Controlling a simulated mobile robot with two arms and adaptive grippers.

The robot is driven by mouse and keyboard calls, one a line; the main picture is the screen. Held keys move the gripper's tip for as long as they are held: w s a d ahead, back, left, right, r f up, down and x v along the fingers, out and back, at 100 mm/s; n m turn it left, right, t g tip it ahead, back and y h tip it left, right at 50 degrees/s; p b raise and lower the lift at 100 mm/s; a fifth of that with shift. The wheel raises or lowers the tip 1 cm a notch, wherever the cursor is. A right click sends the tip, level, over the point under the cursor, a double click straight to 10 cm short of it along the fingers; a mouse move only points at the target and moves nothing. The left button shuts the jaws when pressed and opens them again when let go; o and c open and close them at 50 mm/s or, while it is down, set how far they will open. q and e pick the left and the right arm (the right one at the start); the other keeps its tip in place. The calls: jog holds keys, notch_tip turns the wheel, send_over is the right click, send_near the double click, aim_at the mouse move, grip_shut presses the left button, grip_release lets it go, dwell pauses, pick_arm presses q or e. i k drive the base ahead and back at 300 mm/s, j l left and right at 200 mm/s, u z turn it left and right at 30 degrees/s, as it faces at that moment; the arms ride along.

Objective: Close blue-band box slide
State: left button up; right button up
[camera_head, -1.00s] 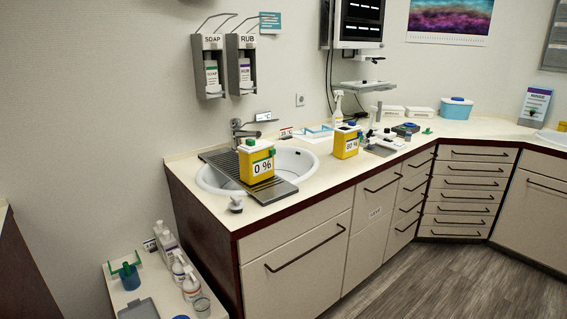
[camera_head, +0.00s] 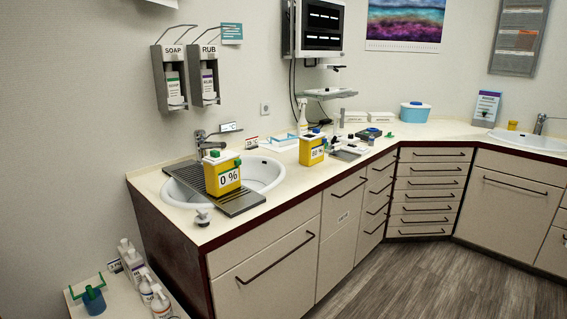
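A yellow box with a blue part on its top (camera_head: 312,151) stands on the counter right of the sink; its front label is too small to read surely. A second yellow box (camera_head: 222,175), with a green part on its white lid and a "0 %" label, stands on the grey ribbed drainboard over the sink. I cannot make out a slide or its position on either box. Neither of my grippers is in view.
The counter (camera_head: 270,214) runs right and turns at the corner. Small items and a grey tray (camera_head: 345,154) lie beyond the blue-topped box. The floor (camera_head: 400,270) before the drawers is clear.

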aim_at(315, 132)
jog(key=i+l+z, duration=0.1)
jog(key=z, duration=0.25)
jog(key=i+l+z, duration=0.1)
jog(key=z, duration=0.25)
jog(key=i+z, duration=0.35)
jog(key=i, duration=1.95)
jog(key=i+l+u, duration=0.1)
jog(key=i, duration=1.85)
jog(key=i+u, duration=0.1)
jog(key=u, duration=0.8)
jog(key=i+l+u, duration=0.1)
jog(key=u, duration=0.35)
jog(key=l+u, duration=0.15)
jog(key=u, duration=0.35)
